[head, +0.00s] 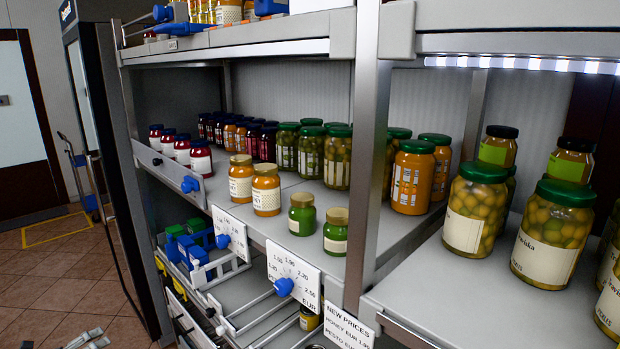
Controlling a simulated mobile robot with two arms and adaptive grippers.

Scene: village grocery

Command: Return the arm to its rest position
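Grey metal parts that look like the tip of my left gripper (88,338) show at the bottom left edge, low over the tiled floor and left of the shelving. Most of it is cut off by the frame, so its opening is unclear. I see nothing held in the visible part. My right gripper is not in view.
A shelf (235,222) with jars stands ahead; a post separates it from the right shelf (450,290) with olive jars. Price cards (294,275) with blue knobs and wire racks project from its front. Open tiled floor (60,275) lies left, with a hand truck (75,165) behind.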

